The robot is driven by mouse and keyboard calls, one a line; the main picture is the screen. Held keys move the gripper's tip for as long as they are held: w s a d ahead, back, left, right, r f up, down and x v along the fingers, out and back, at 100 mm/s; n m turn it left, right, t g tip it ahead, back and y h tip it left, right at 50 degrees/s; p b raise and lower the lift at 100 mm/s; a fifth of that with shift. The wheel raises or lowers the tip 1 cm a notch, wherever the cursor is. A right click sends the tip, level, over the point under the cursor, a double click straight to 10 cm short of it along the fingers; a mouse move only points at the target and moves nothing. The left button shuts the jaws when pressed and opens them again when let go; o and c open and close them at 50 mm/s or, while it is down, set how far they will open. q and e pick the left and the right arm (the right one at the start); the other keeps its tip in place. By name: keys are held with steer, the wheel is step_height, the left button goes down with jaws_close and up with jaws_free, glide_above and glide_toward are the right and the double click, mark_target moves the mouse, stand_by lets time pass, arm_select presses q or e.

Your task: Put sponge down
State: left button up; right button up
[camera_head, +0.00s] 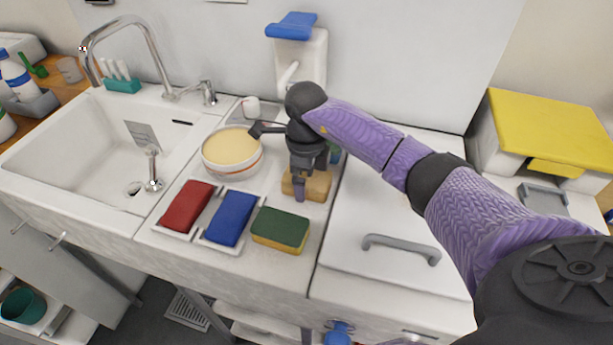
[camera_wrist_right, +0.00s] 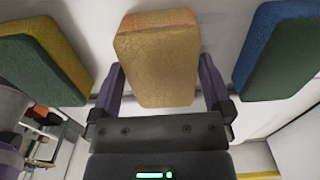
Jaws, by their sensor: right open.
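A tan sponge (camera_head: 318,186) sits on the white counter, right of the bowl and behind the green-topped sponge. In the right wrist view the tan sponge (camera_wrist_right: 157,62) lies between my two fingers. My right gripper (camera_head: 308,183) reaches down over it and is open, one finger on each side. The right wrist view shows the gripper (camera_wrist_right: 163,72) with the fingers close along the sponge's sides. The sponge's underside is hidden. My left gripper is out of view.
A red sponge (camera_head: 187,206), a blue sponge (camera_head: 230,218) and a green-topped sponge (camera_head: 281,229) lie in front. A bowl (camera_head: 232,150) with pale yellow contents stands left. The sink (camera_head: 75,165) is further left. A white lid with a handle (camera_head: 385,255) is right.

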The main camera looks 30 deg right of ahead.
step_height(320, 180, up, 11)
steer(key=p, duration=0.1)
steer(key=shift+p, duration=0.35)
steer(key=shift+d+r, duration=0.1)
